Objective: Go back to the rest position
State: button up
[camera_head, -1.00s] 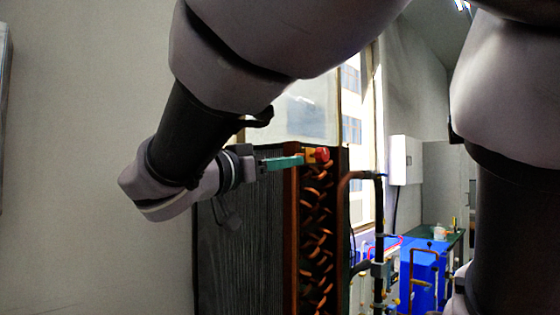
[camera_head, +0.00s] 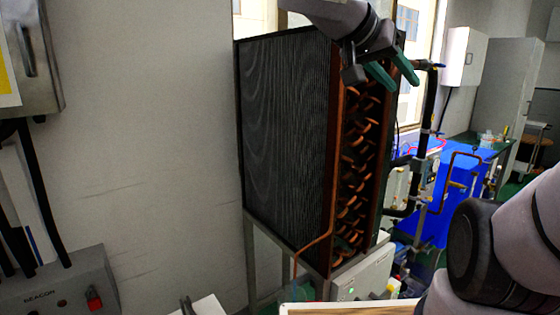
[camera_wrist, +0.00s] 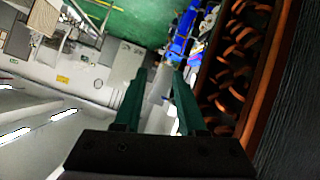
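My gripper (camera_head: 392,75) is at the top of the head view, in front of the upper part of the tall heat exchanger (camera_head: 285,130) with its copper bends. Its two green fingers are spread apart with nothing between them. The wrist view also shows the open gripper (camera_wrist: 158,92), with the copper tubing (camera_wrist: 238,65) close on its right. I cannot tell from the head view whether the fingers touch the exchanger.
A grey box labelled BEACON (camera_head: 60,285) stands at lower left, below a wall cabinet (camera_head: 32,55). Blue equipment (camera_head: 455,190) and black pipework (camera_head: 428,115) stand to the right. A white box (camera_head: 465,55) hangs at upper right. The pale wall (camera_head: 150,120) at left is bare.

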jog(key=w+d+f+n+y, duration=0.1)
jog(key=d+f+n+y, duration=0.2)
jog(key=y, duration=0.9)
jog(key=shift+w+d+f+n+t, duration=0.3)
jog(key=shift+d+f+n, duration=0.15)
jog(key=shift+f, duration=0.8)
dwell(1.8)
